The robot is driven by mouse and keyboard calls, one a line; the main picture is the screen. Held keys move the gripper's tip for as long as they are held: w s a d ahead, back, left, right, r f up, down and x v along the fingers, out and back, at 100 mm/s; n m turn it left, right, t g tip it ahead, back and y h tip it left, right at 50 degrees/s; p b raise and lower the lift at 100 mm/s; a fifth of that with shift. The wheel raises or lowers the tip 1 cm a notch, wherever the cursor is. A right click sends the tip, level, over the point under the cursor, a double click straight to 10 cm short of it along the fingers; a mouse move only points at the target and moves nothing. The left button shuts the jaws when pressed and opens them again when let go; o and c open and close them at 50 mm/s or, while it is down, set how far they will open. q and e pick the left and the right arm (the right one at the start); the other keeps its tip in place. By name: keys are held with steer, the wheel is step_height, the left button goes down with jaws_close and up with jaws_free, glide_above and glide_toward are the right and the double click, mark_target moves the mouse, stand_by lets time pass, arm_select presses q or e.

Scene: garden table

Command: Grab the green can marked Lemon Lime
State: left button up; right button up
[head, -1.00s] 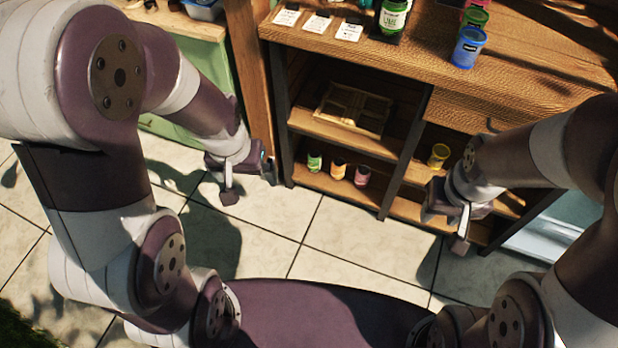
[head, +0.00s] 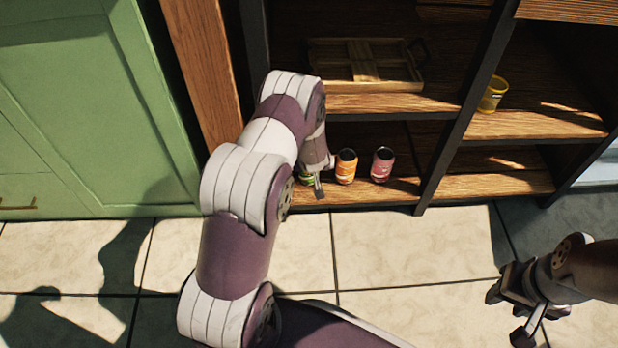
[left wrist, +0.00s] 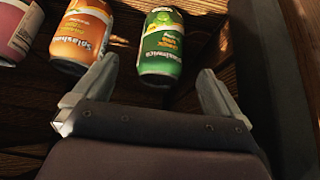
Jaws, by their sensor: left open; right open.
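The green can (left wrist: 161,47) stands in front of my left gripper (left wrist: 157,88) in the left wrist view, between the lines of its two open fingers and just beyond their tips. In the head view only a small part of the green can (head: 307,178) shows, on the bottom shelf behind my left gripper (head: 318,178). The left gripper is open and holds nothing. An orange can (head: 346,166) and a pink can (head: 382,165) stand to its right on the same shelf. My right gripper (head: 508,318) is open and empty, low at the right over the floor.
In the left wrist view the orange can (left wrist: 83,38) is close beside the left finger, and a dark post (left wrist: 262,70) is near the right finger. A wooden tray (head: 364,68) and a yellow cup (head: 492,95) are on the shelf above. The tiled floor in front is clear.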

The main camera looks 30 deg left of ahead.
mark_target(306, 178)
arm_select(q)
steer(key=b+x, duration=0.1)
steer(key=x, duration=0.2)
steer(key=shift+s+f, duration=0.1)
steer(key=b+x, duration=0.4)
steer(key=shift+a+f, duration=0.1)
steer(key=shift+a, duration=0.1)
steer(key=shift+w+a+f, duration=0.15)
steer(key=shift+w+f, duration=0.1)
steer(key=shift+w, duration=0.15)
steer(key=shift+r, duration=0.15)
arm_select(e)
step_height(306, 178, down, 6)
